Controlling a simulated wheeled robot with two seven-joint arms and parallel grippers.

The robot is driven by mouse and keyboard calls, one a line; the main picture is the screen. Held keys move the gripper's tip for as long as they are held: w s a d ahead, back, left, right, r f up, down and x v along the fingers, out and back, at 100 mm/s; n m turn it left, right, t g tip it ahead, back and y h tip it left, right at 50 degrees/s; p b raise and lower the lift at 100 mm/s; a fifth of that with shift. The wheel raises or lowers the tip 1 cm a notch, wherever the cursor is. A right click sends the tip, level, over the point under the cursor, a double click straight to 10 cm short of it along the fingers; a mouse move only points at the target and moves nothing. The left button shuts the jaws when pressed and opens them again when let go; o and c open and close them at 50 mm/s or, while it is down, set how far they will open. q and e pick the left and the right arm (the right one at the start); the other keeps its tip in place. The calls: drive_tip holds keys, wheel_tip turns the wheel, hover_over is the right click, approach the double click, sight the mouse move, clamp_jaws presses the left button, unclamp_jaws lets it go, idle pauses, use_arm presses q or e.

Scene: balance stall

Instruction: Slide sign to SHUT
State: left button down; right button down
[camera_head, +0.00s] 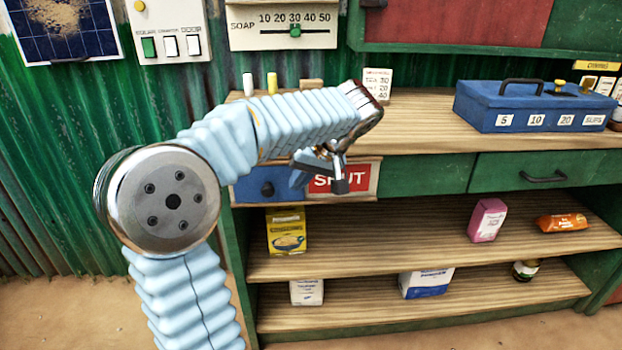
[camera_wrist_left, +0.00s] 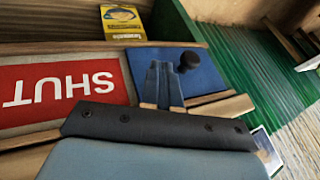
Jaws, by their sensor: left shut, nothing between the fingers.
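The sliding sign is set in the front of the counter. Its blue panel (camera_head: 252,188) with a dark round knob (camera_head: 267,188) is at the left, and the red SHUT face (camera_head: 362,180) shows to its right. My left gripper (camera_head: 340,184) is in front of the sign and covers part of the lettering. In the left wrist view, the blue panel (camera_wrist_left: 205,75), the knob (camera_wrist_left: 189,61) and the red SHUT face (camera_wrist_left: 50,90) appear upside down. The left gripper's fingers (camera_wrist_left: 164,107) are closed together, with the knob beside their tips. My right gripper is not seen.
A blue cash box (camera_head: 535,108) stands on the counter at the right. A green drawer (camera_head: 535,172) is right of the sign. Shelves below hold a yellow packet (camera_head: 286,232), a pink packet (camera_head: 487,220) and other goods. The counter's middle is clear.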

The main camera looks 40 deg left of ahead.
use_arm(q)
drive_tip(key=v, duration=1)
drive_tip(key=shift+w+d+p, duration=0.2)
drive_tip(key=shift+p, duration=0.2)
drive_tip(key=w+d+f+m+h, duration=0.25)
drive_tip(key=d+f, duration=0.25)
drive_tip(key=f, duration=0.5)
drive_tip(key=w+d+f+m+t+h, duration=0.1)
drive_tip(key=w+d+f+m, duration=0.3)
drive_tip(key=f, duration=0.7)
drive_tip(key=w+d+f+m+h, duration=0.2)
drive_tip(key=d+f, duration=0.4)
drive_tip(key=f, duration=0.4)
drive_tip(key=s+d+f+m+h, duration=0.2)
drive_tip(key=s+d+f+h, duration=0.15)
drive_tip(key=d+f, duration=0.65)
drive_tip(key=s+d+f+n+h, duration=0.1)
drive_tip(key=s+d+f, duration=0.3)
drive_tip(key=s+f, duration=1)
drive_tip(key=shift+f+t+h, duration=0.25)
drive_tip(key=shift+t+h, duration=0.05)
drive_tip(key=shift+t, duration=0.1)
